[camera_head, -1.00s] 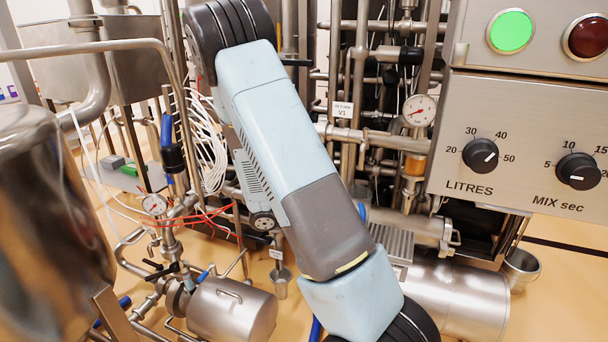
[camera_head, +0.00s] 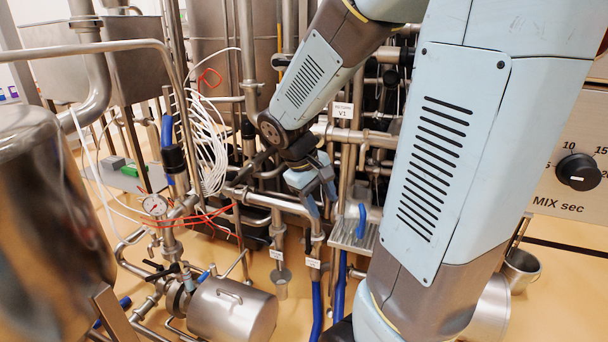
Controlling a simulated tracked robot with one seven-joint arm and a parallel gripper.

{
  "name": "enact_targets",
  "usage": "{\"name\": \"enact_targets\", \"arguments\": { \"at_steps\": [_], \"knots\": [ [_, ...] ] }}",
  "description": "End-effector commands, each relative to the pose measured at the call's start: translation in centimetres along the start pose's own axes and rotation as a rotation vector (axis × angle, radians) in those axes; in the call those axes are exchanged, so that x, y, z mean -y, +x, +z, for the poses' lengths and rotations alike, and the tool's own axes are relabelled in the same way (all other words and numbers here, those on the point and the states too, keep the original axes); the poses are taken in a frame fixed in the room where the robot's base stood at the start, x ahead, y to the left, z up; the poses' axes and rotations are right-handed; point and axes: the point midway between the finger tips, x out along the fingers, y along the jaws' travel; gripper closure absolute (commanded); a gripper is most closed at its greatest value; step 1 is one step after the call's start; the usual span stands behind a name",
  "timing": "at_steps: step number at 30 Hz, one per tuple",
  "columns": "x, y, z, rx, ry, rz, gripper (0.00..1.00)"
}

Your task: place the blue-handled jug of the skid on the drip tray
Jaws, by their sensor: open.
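The jug's blue handle (camera_head: 362,222) shows just above the drip tray (camera_head: 345,240), a small grooved metal shelf right of the picture's middle. The jug's metal body behind the handle is hard to separate from the pipes. It appears upright at the tray, but I cannot tell whether its base rests on it. My gripper (camera_head: 321,203) is open, points downward, and is a little left of the handle with a gap between them. No object shows between its fingers. My arm hides the area right of the tray.
Pipes and a tag marked V1 (camera_head: 342,110) stand behind my gripper. A steel cylinder (camera_head: 232,310) and a small metal cup (camera_head: 282,285) are below left. Blue hoses (camera_head: 317,305) hang below the gripper. A metal pot (camera_head: 521,268) is at right. A control panel (camera_head: 565,185) is partly hidden.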

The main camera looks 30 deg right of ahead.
Motion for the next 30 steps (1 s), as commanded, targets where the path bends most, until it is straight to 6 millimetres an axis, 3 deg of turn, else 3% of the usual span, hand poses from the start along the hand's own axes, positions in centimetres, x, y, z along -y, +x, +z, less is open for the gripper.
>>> {"name": "enact_targets", "arguments": {
  "at_steps": [18, 24, 30],
  "knots": [
    [3.9, -11.4, 6.4, -0.462, 0.268, -0.251, 0.47],
    [5.3, -13.7, 7.8, -0.558, 0.308, -0.294, 0.47],
    [5.7, -14.2, 8.2, -0.584, 0.318, -0.307, 0.47]
  ]
}}
